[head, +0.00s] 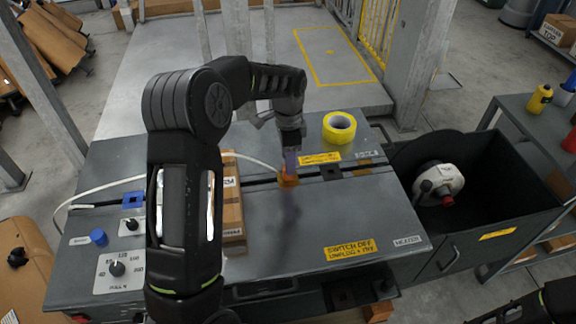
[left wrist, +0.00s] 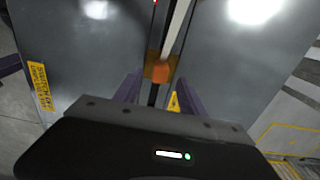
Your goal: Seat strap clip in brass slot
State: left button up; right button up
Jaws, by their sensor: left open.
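The white strap (head: 252,159) runs from the left behind a cardboard box and ends at a small orange clip (head: 289,181) at the long dark groove of the grey table. My left gripper (head: 290,166) points down right over the clip. In the left wrist view the clip (left wrist: 160,71) lies between and just beyond the two purple fingertips of the open left gripper (left wrist: 156,90), with the strap (left wrist: 178,28) leading away from it. Only part of my right arm shows at the lower right.
The cardboard box (head: 232,205) stands left of the clip on the grey table (head: 330,215). A yellow tape roll (head: 339,128) lies behind, to the right. A dark bin (head: 500,180) with a white-and-black tool (head: 440,183) adjoins on the right.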

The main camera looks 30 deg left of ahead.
pick_arm(q)
jog(key=shift+r, duration=1.9)
